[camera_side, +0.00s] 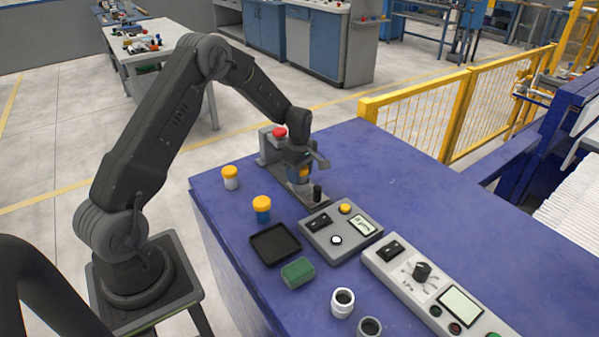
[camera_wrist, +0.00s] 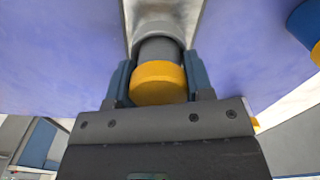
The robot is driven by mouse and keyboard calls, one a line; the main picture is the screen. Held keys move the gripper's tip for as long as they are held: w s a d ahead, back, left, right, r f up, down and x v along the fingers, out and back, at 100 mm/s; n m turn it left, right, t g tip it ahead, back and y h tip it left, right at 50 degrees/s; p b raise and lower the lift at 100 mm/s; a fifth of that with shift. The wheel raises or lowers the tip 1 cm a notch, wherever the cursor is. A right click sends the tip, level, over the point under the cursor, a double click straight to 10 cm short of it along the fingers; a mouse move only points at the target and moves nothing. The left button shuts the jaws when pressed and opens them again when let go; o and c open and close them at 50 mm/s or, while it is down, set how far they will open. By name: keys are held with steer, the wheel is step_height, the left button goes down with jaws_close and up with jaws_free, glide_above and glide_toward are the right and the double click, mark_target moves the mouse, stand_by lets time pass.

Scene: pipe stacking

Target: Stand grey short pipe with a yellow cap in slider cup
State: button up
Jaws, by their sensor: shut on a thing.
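My gripper (camera_side: 299,172) is shut on the grey short pipe (camera_wrist: 160,50), above the slider's metal rail. The pipe's yellow cap (camera_wrist: 158,84) shows between the blue fingers in the wrist view and faces the camera. The light grey slider cup (camera_wrist: 160,27) shows at the pipe's far end, lined up with it. I cannot tell how deep the pipe is in the cup. In the side view the gripper hides most of the pipe and the cup. The slider rail (camera_side: 310,199) carries a black knob (camera_side: 317,191) at its near end.
A red button (camera_side: 279,132) stands behind the gripper. A white pipe (camera_side: 230,183) and a blue pipe (camera_side: 263,216), both yellow-capped, stand to the left. A black tray (camera_side: 257,246), green sponge (camera_side: 298,273) and control box (camera_side: 322,240) lie nearer. The table's right rear is clear.

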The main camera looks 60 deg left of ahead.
steer(key=shift+f, duration=0.1)
steer(key=o, duration=0.9)
